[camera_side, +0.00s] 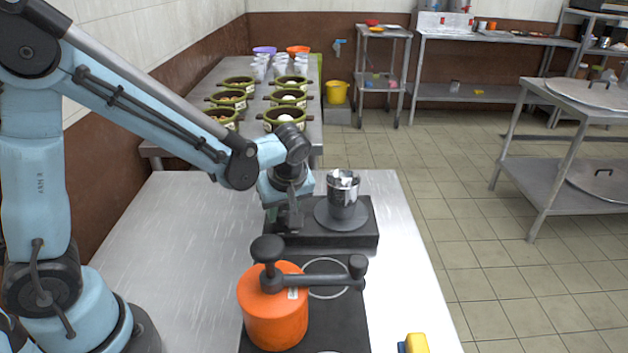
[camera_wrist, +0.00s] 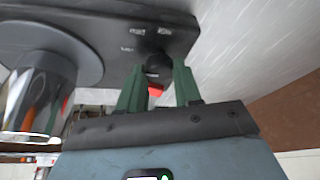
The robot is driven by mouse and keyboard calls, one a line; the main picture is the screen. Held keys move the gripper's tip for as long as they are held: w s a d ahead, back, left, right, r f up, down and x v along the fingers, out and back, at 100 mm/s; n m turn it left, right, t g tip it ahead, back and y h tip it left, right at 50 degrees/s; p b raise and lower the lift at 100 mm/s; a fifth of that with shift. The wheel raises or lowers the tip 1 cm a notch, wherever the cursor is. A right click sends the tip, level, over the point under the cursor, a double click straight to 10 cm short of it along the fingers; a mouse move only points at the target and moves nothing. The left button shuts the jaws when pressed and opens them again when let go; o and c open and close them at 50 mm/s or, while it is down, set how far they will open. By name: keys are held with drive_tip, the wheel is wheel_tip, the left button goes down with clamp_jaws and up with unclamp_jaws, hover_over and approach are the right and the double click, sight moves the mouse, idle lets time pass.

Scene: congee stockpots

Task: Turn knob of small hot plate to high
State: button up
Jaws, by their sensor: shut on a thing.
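The small hot plate (camera_side: 362,232) is a black box with a round grey plate, standing on the steel table. A shiny steel cup (camera_side: 343,192) stands on its plate; the cup also shows at the left of the wrist view (camera_wrist: 38,92). My gripper (camera_side: 284,222) is at the left end of the hot plate. In the wrist view its two green fingers (camera_wrist: 158,78) are shut on the round black knob (camera_wrist: 158,63) on the hot plate's panel. Small pale markings sit beside the knob, too blurred to read. A red bit shows between the fingers. The side view hides the knob.
An orange pot (camera_side: 273,315) with a dark crank handle stands on a black cooktop (camera_side: 342,320) in front of the hot plate. A yellow object (camera_side: 416,343) lies at the front right. The table's left side (camera_side: 180,240) is clear. Several green-rimmed pots stand on the table behind.

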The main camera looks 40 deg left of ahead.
idle(0.4)
drive_tip(key=o, duration=1)
drive_tip(key=shift+o, duration=0.2)
drive_tip(key=v, duration=1.2)
drive_tip(key=s+a+f+m+t+h, duration=0.2)
drive_tip(key=s+m+t+h, duration=0.2)
drive_tip(key=m, duration=0.9)
drive_tip(key=s+t, duration=0.1)
drive_tip(key=s, duration=0.1)
drive_tip(key=shift+s+a+m, duration=0.2)
drive_tip(key=shift+s+m, duration=0.1)
drive_tip(key=shift+s, duration=0.1)
